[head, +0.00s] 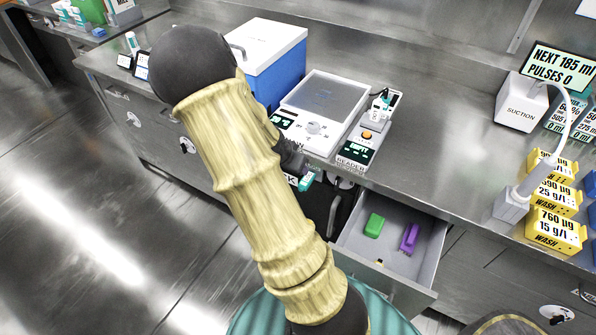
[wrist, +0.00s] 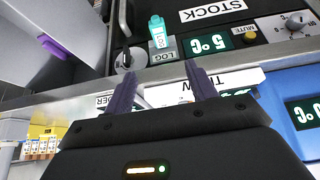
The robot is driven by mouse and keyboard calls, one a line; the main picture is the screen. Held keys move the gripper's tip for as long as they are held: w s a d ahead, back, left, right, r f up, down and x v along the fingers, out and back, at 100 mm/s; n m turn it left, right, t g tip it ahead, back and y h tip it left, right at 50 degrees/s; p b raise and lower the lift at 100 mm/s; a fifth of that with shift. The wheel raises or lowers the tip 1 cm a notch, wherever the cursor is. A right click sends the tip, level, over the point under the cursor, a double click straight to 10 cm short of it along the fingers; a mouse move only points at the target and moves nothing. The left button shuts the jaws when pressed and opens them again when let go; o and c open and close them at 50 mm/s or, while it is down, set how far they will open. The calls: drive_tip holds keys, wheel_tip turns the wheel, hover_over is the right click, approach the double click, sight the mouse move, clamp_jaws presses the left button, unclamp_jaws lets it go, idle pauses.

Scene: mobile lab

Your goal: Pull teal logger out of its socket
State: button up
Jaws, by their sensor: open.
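In the head view only a small teal part of the logger (head: 306,182) shows past my arm. My gripper (wrist: 163,70) is open, with its two dark fingers apart and nothing between them. Its fingertips point towards the LOG block and the logger, which lies beyond them. In the head view my arm hides most of the gripper and the socket.
An open drawer (head: 350,238) below the counter holds a green block (head: 374,225) and a purple piece (head: 409,238). A round knob (wrist: 130,58) sits left of the LOG block.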

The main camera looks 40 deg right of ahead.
sight(301, 187)
drive_tip(key=b+x, duration=0.5)
drive_tip(key=x, duration=1.1)
drive_tip(key=shift+s+a+f, duration=0.1)
drive_tip(key=shift+w+d+f, duration=0.2)
drive_tip(key=shift+d+f, duration=0.1)
drive_tip(key=shift+f, duration=0.15)
drive_tip(key=shift+a, duration=0.1)
drive_tip(key=shift+s, duration=0.1)
drive_tip(key=shift+s, duration=0.1)
drive_tip(key=c, duration=1.1)
drive_tip(key=shift+o, duration=0.2)
drive_tip(key=shift+s+a, duration=0.1)
drive_tip(key=shift+a, duration=0.4)
drive_tip(key=shift+s+a+b, duration=0.15)
drive_tip(key=shift+s+a, duration=0.1)
drive_tip(key=shift+a, duration=0.4)
drive_tip(key=shift+s+a+b, duration=0.15)
drive_tip(key=shift+s+a, duration=0.15)
drive_tip(key=shift+a, duration=0.4)
